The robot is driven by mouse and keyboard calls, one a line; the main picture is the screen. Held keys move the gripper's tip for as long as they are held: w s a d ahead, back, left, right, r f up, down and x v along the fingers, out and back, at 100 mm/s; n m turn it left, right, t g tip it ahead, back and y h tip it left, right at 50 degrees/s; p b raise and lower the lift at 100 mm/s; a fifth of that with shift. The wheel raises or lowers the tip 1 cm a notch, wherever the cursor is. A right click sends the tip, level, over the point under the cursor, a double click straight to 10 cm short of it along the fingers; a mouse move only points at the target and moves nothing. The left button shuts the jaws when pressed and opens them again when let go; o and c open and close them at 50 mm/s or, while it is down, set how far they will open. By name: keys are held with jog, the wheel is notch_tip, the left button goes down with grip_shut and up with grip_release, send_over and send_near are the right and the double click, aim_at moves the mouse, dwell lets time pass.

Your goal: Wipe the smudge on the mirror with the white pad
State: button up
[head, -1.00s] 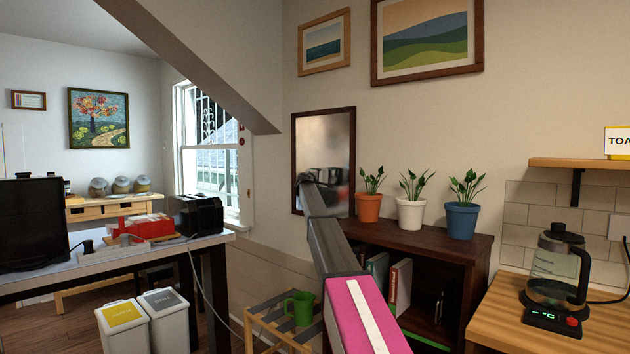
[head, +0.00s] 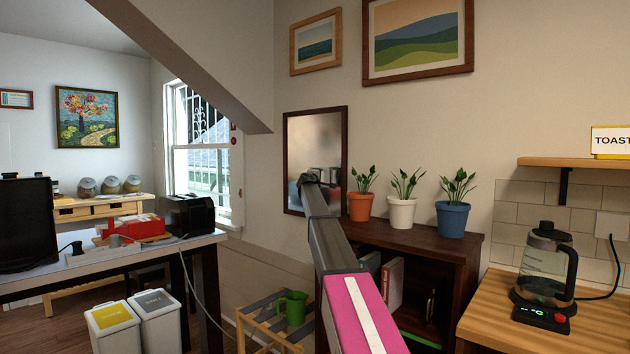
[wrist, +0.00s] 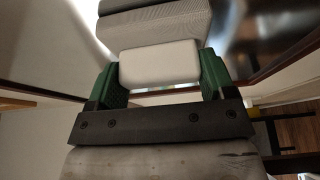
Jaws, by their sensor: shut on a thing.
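The mirror (head: 313,140) hangs on the wall in a dark wooden frame, left of the potted plants. My arm reaches up to its lower part in the head view and covers some of the glass. My gripper (wrist: 160,65) has green fingers on both sides of the white pad (wrist: 158,66) and is shut on it. The mirror's glass is close beyond the pad in the wrist view; I cannot tell whether the pad touches it. The glass looks hazy, but I cannot pick out the smudge clearly from the reflections.
Plants in an orange pot (head: 361,206), a white pot (head: 402,212) and a blue pot (head: 452,218) stand on a dark bookcase (head: 425,240), just right of my arm. A green mug (head: 292,307) sits on a slatted stool below. The sloping stair underside is at upper left.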

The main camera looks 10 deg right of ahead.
jog(key=shift+s+d, duration=0.45)
jog(key=shift+s, duration=0.1)
jog(key=w+a, duration=0.7)
jog(key=w, duration=0.2)
jog(key=shift+w, duration=0.4)
dwell(0.7)
jog(key=shift+s, duration=0.1)
jog(key=s+d, duration=0.7)
jog(key=s, duration=0.2)
jog(key=shift+s, duration=0.35)
dwell(0.9)
jog(key=shift+w+a, duration=0.1)
